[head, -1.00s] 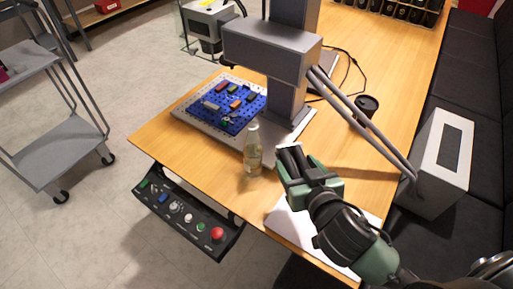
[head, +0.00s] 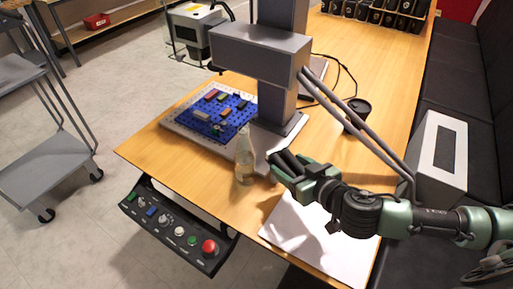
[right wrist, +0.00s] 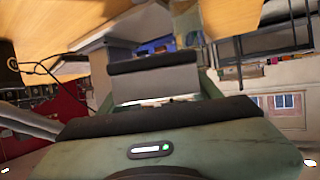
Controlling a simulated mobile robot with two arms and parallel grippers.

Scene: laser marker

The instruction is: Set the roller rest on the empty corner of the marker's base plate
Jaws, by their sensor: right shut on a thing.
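My right gripper (head: 283,163) is above the front part of the table, just right of a clear bottle. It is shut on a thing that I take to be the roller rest. A blue perforated board (head: 205,125) on the plate carries several small coloured blocks. The grey marker (head: 262,55) rises at the back of the plate. My left gripper is not in view.
The clear bottle (head: 244,165) stands between my right gripper and the plate's front edge. A control panel (head: 172,225) hangs at the table's front. White paper (head: 315,240) lies below my arm. A black cup (head: 356,115) stands behind it. Bare wood (head: 170,165) shows at the front left.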

